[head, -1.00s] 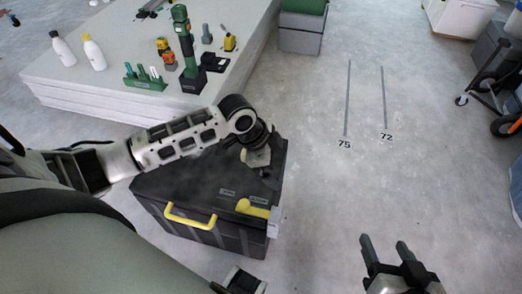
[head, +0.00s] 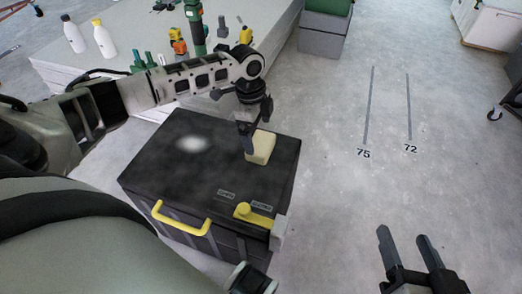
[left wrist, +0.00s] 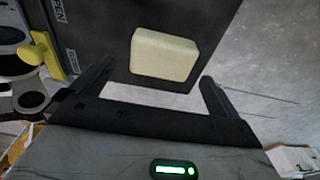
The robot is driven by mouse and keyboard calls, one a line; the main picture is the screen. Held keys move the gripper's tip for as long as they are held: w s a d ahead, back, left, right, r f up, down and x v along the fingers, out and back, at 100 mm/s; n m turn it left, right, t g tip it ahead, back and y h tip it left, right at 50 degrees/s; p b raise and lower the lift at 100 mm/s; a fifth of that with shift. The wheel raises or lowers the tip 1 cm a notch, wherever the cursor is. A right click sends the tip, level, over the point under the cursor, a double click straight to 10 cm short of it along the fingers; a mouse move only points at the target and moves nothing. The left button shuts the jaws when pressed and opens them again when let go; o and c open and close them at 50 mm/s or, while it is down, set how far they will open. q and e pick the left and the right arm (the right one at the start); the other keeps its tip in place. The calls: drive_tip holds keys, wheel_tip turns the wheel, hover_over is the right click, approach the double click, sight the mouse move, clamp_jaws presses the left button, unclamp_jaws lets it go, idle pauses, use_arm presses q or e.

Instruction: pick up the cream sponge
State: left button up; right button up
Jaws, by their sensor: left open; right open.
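The cream sponge (head: 262,148) is a pale block on top of the dark chest, near its right side. In the left wrist view the sponge (left wrist: 165,55) appears ahead of my open fingers, with a gap between it and them. My left gripper (head: 248,140) is just above and beside the sponge in the head view, partly overlapping it. It also shows in the left wrist view (left wrist: 155,90), its fingers spread and empty. My right gripper (head: 405,245) is open and empty over the floor at the lower right.
The dark chest (head: 160,165) has a yellow handle (head: 180,222) and a yellow lever (head: 252,214) at its front. Behind it a pale slab stack (head: 120,75) bears white bottles and tools. Grey bins (head: 323,40) stand at the back. The floor right of the chest is clear.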

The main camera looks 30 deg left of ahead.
sight(261, 142)
use_arm(q)
drive_tip(key=f+b, duration=0.2)
drive_tip(key=f, duration=0.3)
drive_tip(key=shift+w+d+b, duration=0.25)
drive_tip(key=shift+b, duration=0.15)
drive_tip(key=shift+d+f, duration=0.1)
drive_tip(key=shift+f, duration=0.35)
use_arm(e)
drive_tip(key=shift+w+a+r+m+t+y, duration=0.2)
drive_tip(key=shift+a+r+m+t+y, duration=0.3)
drive_tip(key=shift+r+y, duration=0.1)
use_arm(q)
drive_tip(key=c, duration=0.8)
